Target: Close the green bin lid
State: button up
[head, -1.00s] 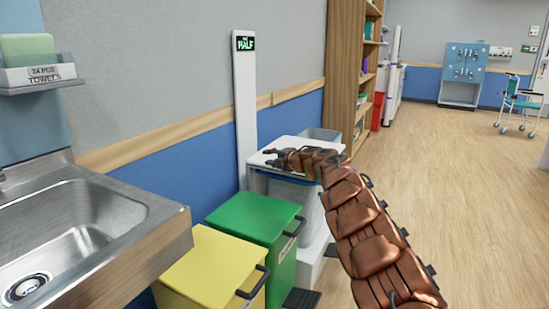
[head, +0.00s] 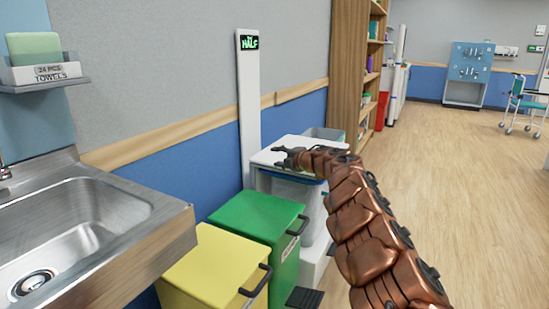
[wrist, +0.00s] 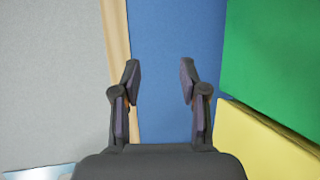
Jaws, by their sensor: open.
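The green bin (head: 257,216) stands by the wall in the head view, with its green lid lying flat across its top and a dark handle on its front edge. A green surface also shows at the right of the wrist view (wrist: 275,55). My gripper (head: 277,157) is beyond the green bin in the head view, over or near a white-topped container; I cannot tell if it touches. In the wrist view its two dark fingers (wrist: 160,75) are apart with nothing between them.
A yellow bin (head: 213,270) stands right beside the green one, nearer me. A steel sink (head: 85,215) is at the left. The white-topped container (head: 308,146) has a post with a display (head: 249,42). Open wooden floor (head: 450,180) lies to the right.

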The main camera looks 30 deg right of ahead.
jog(key=v, duration=0.9)
dwell(0.5)
dwell(0.4)
